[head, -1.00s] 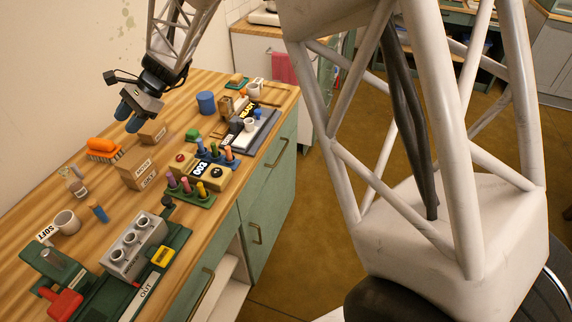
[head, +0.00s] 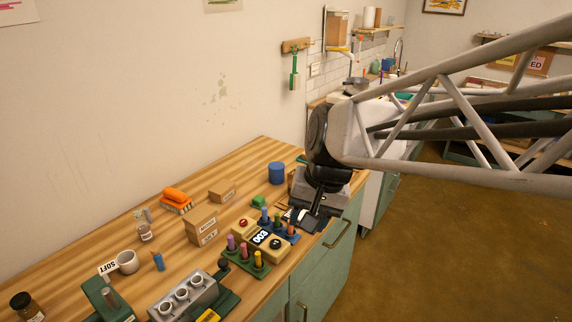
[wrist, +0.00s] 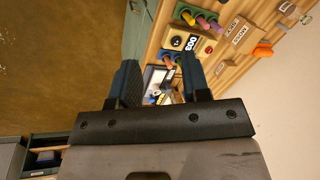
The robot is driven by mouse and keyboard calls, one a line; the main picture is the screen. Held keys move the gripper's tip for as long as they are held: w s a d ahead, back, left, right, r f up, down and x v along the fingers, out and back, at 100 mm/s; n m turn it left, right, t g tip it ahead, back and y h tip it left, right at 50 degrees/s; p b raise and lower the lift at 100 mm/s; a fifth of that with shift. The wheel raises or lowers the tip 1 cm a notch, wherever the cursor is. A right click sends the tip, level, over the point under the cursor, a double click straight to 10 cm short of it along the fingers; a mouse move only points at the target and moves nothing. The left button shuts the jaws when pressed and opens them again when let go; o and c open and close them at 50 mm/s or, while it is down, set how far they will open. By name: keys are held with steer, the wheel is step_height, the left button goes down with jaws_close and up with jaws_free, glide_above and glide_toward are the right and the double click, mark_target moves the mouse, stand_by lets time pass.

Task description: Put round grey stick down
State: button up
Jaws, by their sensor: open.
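My gripper (head: 304,218) is over the far right end of the wooden table, at the dark tray near the front edge. In the wrist view my gripper (wrist: 160,82) has its two blue fingers spread wide, with no stick held between them. I cannot tell which is the task's stick. My gripper and wrist hide part of the tray.
Coloured pegs stand in a green rack (head: 262,270) beside the beige counter box (head: 245,229). Cardboard boxes (head: 201,224), an orange brush (head: 175,197) and a blue cylinder (head: 277,173) stand farther back. A grey block with holes (head: 184,296) is in front. Bare wood lies along the wall.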

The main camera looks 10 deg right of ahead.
steer(key=s+d+f+n+t+h, duration=0.1)
steer(key=s+d+n+h, duration=0.1)
steer(key=s+d, duration=0.4)
steer(key=s, duration=0.4)
steer(key=shift+f+n+h, duration=0.2)
steer(key=shift+n+h, duration=0.2)
